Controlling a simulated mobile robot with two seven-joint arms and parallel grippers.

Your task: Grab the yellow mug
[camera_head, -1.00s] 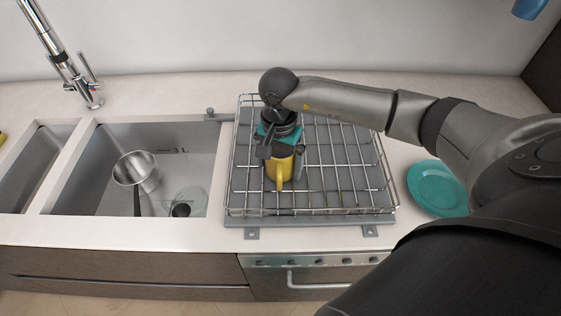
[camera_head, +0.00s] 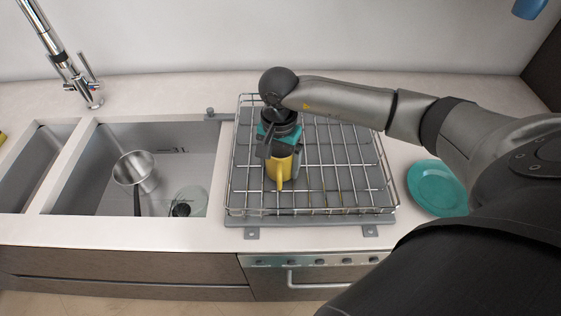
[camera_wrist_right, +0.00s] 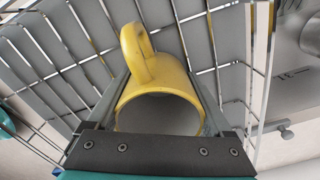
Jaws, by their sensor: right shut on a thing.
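The yellow mug (camera_head: 279,171) stands on the wire rack (camera_head: 345,185), its handle toward the front of the counter. My right gripper (camera_head: 283,155) comes down on it from above and is shut on it. In the right wrist view, the mug (camera_wrist_right: 158,75) lies between the two fingers (camera_wrist_right: 160,105), with its handle at the top and part of its rim hidden by the gripper body. My left gripper is not in view.
The rack has raised wire sides. A sink (camera_head: 90,190) with a metal pan (camera_head: 134,170) and a glass (camera_head: 188,202) is on the left. A teal plate (camera_head: 437,187) lies right of the rack. A tall faucet (camera_head: 62,55) stands at back left.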

